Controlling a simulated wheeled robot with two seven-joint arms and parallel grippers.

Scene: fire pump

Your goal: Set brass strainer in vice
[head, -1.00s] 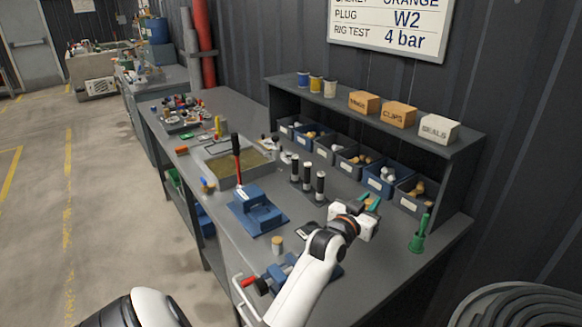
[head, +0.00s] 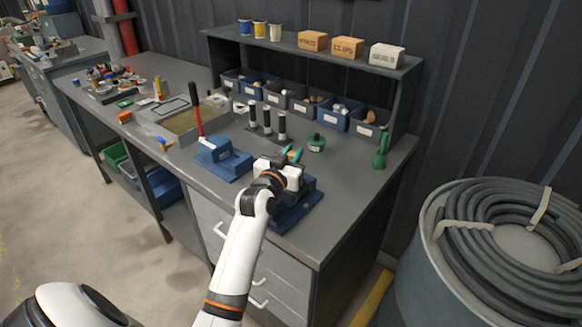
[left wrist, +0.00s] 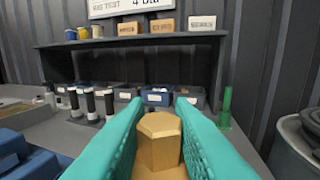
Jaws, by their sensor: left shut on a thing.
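My left gripper (head: 293,154) is over the bench, its teal fingers pointing toward the back shelf. In the left wrist view its fingers are shut on a brass piece with a hexagonal top, the brass strainer (left wrist: 159,143). The strainer's lower part runs out of the picture; the head view hides it behind the gripper. A blue vice (head: 298,207) stands on the bench's near right corner, partly covered by my left wrist; its jaws are hidden. My right gripper is out of view.
Three black-gripped posts (head: 267,122) stand behind the fixtures. A round green piece (head: 316,143) and a green upright tool (head: 380,152) are farther right. Blue bins (head: 335,116) line the back under a shelf. A hose drum (head: 450,245) stands right of the bench.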

